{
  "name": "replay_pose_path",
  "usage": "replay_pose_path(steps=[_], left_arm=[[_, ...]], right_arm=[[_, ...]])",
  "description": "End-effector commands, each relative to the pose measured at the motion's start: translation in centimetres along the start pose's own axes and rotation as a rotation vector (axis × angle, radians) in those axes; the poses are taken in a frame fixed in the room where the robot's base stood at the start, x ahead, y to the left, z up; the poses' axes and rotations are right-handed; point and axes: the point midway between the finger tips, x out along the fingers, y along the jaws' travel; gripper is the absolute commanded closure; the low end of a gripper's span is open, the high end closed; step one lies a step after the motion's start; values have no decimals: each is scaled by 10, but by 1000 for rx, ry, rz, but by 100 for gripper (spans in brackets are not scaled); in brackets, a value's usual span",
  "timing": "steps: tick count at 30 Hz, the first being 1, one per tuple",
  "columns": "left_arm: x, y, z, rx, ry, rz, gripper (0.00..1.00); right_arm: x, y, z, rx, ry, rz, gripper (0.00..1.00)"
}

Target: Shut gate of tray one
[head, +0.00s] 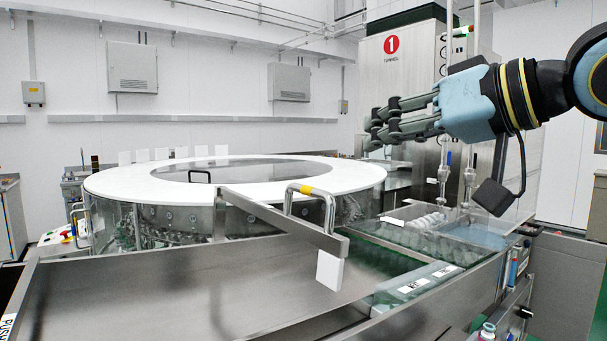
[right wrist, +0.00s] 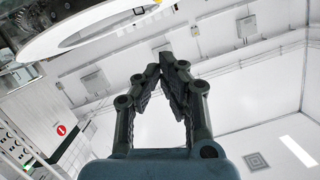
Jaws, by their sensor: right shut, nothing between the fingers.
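A flat metal gate bar (head: 283,220) slants over the steel tray (head: 190,277) in the head view. An upright loop handle with a yellow band (head: 312,191) stands on the bar, and a white block (head: 331,270) hangs at its right end. My right gripper (head: 374,127) is above and to the right of the handle, apart from it and pointing left. It is shut and empty; its fingertips (right wrist: 167,58) come together in the right wrist view. I cannot tell from this one moment how far the gate stands open. My left gripper is not in view.
A round white-topped turntable (head: 128,190) stands behind the tray. A steel cabinet with a red number 1 sign (head: 391,45) stands at the back. A green-floored channel with glass vials (head: 428,222) lies right of the gate, beside a labelled clear cover (head: 418,284).

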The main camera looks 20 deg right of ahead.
Motion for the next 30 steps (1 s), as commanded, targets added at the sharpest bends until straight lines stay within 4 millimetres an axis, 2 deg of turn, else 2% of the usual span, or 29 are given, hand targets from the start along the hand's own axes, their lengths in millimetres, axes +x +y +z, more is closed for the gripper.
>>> replay_pose_path(steps=[6,11,20,26,27,30], left_arm=[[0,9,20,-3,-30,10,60],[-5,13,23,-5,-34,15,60],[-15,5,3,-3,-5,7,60],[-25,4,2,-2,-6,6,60],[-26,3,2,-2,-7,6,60],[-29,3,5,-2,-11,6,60]], right_arm=[[4,2,-11,-15,26,4,100],[16,2,-12,-10,27,3,100],[58,1,-13,-8,23,3,100],[97,1,-14,-10,21,3,100],[104,1,-12,-11,19,2,100],[105,3,8,-14,17,7,100]])
